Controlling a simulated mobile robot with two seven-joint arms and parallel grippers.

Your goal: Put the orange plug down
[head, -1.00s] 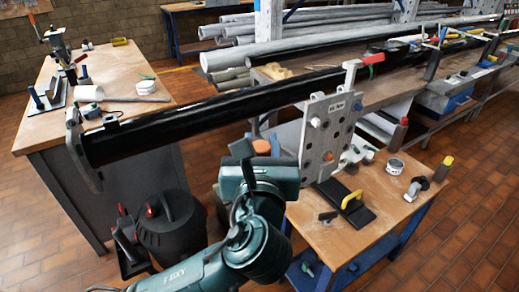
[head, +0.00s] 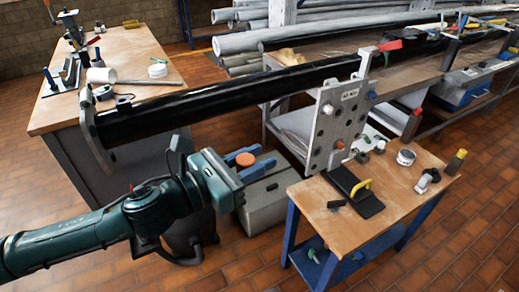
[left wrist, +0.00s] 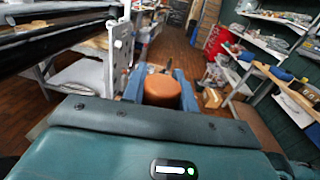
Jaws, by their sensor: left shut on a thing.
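The orange plug (head: 246,159) sits between the blue fingers of my left gripper (head: 250,165), to the left of the workbench edge. In the left wrist view the orange plug (left wrist: 161,88) shows as a short cylinder, with a finger of my left gripper (left wrist: 161,94) on each side. The left gripper is shut on it. The grey flange plate with holes (head: 325,128) stands upright to the right of the gripper, apart from it. My right gripper is not in view.
A wooden bench top (head: 312,206) holds a black plate with a yellow handle (head: 352,190), a white tape roll (head: 405,158) and small parts. A long black tube (head: 220,102) runs behind the gripper. A grey case (head: 276,196) stands on the floor.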

